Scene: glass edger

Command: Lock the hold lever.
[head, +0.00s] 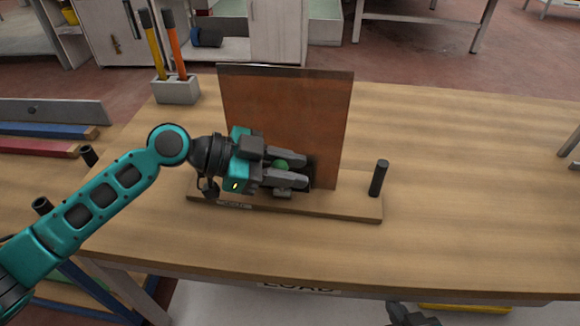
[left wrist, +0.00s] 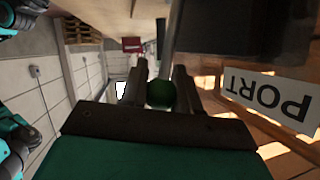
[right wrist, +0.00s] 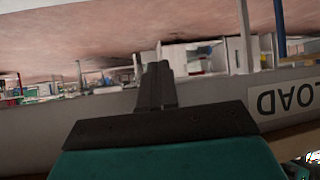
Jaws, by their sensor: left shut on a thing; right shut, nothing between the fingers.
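The hold lever shows as a green ball knob (head: 281,165) in front of the upright brown panel (head: 285,110). My left gripper (head: 298,174) reaches in from the left with its fingers on either side of the knob. The knob (left wrist: 160,93) also sits between the fingers in the left wrist view, and the gripper is shut on it. The lever's shaft and pivot are mostly hidden by the gripper. My right gripper (head: 408,318) is at the bottom edge of the head view; in the right wrist view its fingers (right wrist: 157,85) are together and empty.
The panel stands on a wooden base (head: 340,205) with a black peg (head: 378,178) at its right end. A PORT label (left wrist: 268,98) shows beside the left gripper. A grey block (head: 177,91) holds two handled tools.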

